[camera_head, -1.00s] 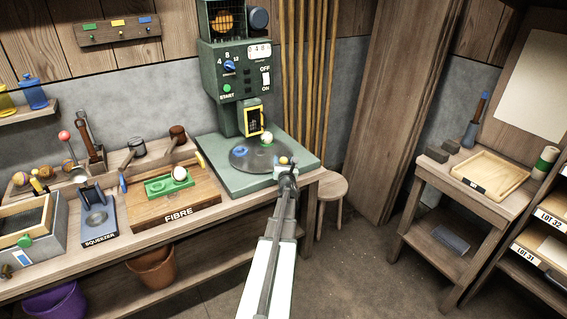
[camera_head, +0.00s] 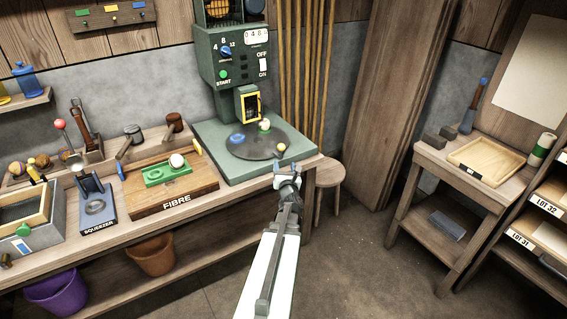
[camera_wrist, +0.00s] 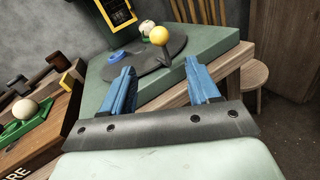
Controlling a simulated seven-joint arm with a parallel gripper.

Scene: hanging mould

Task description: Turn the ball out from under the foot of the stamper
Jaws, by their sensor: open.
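The green stamper (camera_head: 232,68) stands on the bench. Its foot (camera_head: 246,105), with a yellow-framed window, hangs over the back of a dark round turntable (camera_head: 250,149). The pale ball (camera_head: 264,125) sits in a green holder on the turntable, close by the foot; I cannot tell whether it is fully beneath it. It also shows in the wrist view (camera_wrist: 147,27). A blue holder (camera_head: 237,138) lies left of it. A yellow knob (camera_wrist: 158,35) stands on a stem at the turntable's near edge. My gripper (camera_wrist: 161,86) is open and empty, short of the knob, which appears between its blue fingers.
A FIBRE board (camera_head: 184,194) with a white ball (camera_head: 177,160) in a green mould lies left of the stamper. A squeezer (camera_head: 94,205) stands further left. A stool (camera_head: 329,178) is to the right. The floor between bench and side table (camera_head: 470,168) is clear.

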